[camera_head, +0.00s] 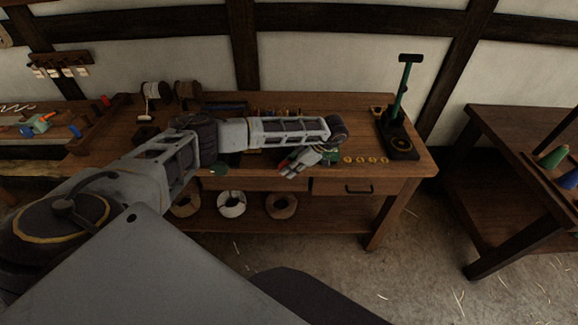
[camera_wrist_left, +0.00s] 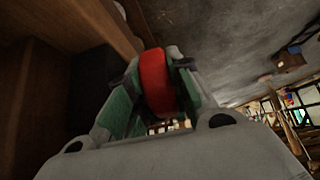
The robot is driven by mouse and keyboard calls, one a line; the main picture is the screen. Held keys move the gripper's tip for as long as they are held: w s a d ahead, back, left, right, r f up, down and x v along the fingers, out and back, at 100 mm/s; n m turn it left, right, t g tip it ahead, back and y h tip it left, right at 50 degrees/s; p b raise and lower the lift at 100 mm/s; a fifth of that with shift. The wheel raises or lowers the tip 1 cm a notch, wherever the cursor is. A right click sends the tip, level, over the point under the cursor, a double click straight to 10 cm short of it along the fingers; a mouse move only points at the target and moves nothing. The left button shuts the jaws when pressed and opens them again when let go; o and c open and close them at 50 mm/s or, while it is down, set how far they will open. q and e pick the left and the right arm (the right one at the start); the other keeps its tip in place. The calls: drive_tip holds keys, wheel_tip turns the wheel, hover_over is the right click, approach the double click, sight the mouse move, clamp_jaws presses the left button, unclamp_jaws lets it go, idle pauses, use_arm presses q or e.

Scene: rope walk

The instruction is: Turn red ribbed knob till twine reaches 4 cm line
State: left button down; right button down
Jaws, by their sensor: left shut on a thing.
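The red knob (camera_wrist_left: 157,82) shows large in the left wrist view, between the two fingers of my left gripper (camera_wrist_left: 155,92). The fingers have green inner pads and are shut on the knob from both sides. In the head view my left gripper (camera_head: 292,165) is at the front edge of the workbench, and only a small bit of red (camera_head: 284,163) shows beside it. My arm hides much of the bench around it. I cannot make out the knob's ribs, the twine or the 4 cm line. My right gripper is not in view.
The wooden workbench (camera_head: 405,168) holds a green-posted stand (camera_head: 401,100) at its right end, several small brass pieces (camera_head: 365,160) near the front, and spools (camera_head: 187,91) at the back left. Rope coils (camera_head: 231,204) lie on the shelf below. Another table (camera_head: 500,150) stands right, across open floor.

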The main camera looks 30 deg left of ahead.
use_arm(q)
drive_tip(key=shift+w+d+r+g+y+p, duration=0.1)
drive_tip(key=shift+g+y+p, duration=0.4)
drive_tip(key=shift+y+p, duration=0.6)
drive_tip(key=shift+g+y+p, duration=0.3)
drive_tip(key=shift+y+p, duration=0.2)
drive_tip(key=shift+p, duration=0.2)
drive_tip(key=shift+f+g+y+p, duration=0.2)
drive_tip(key=shift+g+y+p, duration=0.4)
drive_tip(key=shift+y, duration=0.2)
drive_tip(key=shift+f+y, duration=0.1)
drive_tip(key=shift+y, duration=0.3)
drive_tip(key=c, duration=1.6)
unclamp_jaws()
drive_tip(key=shift+o, duration=0.2)
